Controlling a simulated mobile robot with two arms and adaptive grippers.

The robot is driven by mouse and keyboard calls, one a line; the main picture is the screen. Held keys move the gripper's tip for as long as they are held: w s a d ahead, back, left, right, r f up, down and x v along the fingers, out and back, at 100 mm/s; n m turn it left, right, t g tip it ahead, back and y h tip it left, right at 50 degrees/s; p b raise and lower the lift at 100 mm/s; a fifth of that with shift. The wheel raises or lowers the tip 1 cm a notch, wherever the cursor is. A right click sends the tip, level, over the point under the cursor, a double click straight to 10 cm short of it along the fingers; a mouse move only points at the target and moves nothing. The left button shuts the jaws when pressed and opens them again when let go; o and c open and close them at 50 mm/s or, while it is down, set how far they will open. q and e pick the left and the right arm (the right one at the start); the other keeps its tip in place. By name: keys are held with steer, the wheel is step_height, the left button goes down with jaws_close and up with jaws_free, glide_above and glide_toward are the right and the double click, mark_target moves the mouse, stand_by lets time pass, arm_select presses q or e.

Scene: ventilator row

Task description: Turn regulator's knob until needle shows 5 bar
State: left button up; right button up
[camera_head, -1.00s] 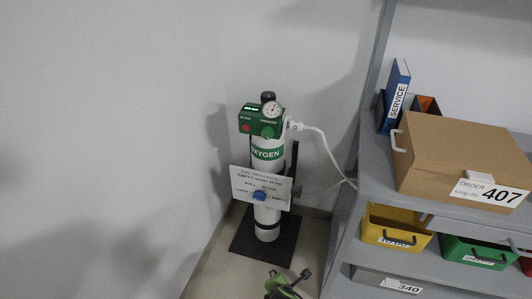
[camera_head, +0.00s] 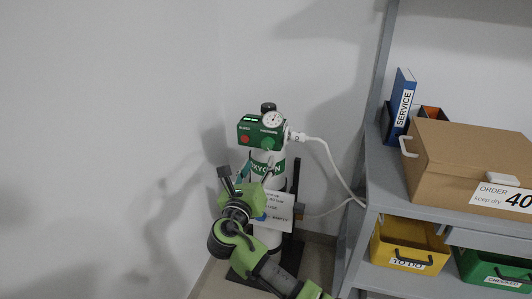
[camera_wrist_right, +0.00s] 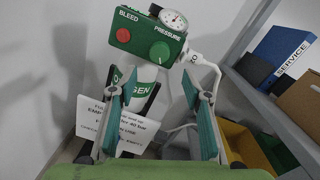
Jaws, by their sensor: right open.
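The regulator is a green box (camera_head: 250,130) on top of the white oxygen cylinder (camera_head: 279,182). In the right wrist view the box (camera_wrist_right: 143,34) carries a round green knob (camera_wrist_right: 160,53) under the word PRESSURE and a red BLEED button (camera_wrist_right: 123,35). The white gauge (camera_wrist_right: 174,19) sits at its upper right; its needle is too small to read. My right gripper (camera_head: 250,170) is open and empty, just below the knob. Its fingers (camera_wrist_right: 157,85) stand apart, one on each side of the knob's line, without visible contact. My left gripper is not in view.
A white sign (camera_head: 280,212) hangs on the cylinder, partly behind my right arm. A white hose (camera_head: 325,150) runs right from the regulator. A grey shelf (camera_head: 390,190) on the right holds a cardboard box (camera_head: 465,160), blue binder (camera_head: 402,105) and yellow bin (camera_head: 405,255). Bare wall lies left.

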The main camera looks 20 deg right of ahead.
mark_target(267, 147)
steer(key=b+x, duration=0.1)
steer(key=x, duration=0.7)
steer(key=shift+f, duration=0.1)
arm_select(q)
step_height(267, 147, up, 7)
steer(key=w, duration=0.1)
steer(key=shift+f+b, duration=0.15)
steer(key=shift+b, duration=0.15)
arm_select(e)
steer(key=shift+w+d, duration=0.3)
steer(key=shift+w, duration=0.25)
steer(key=c, duration=1.1)
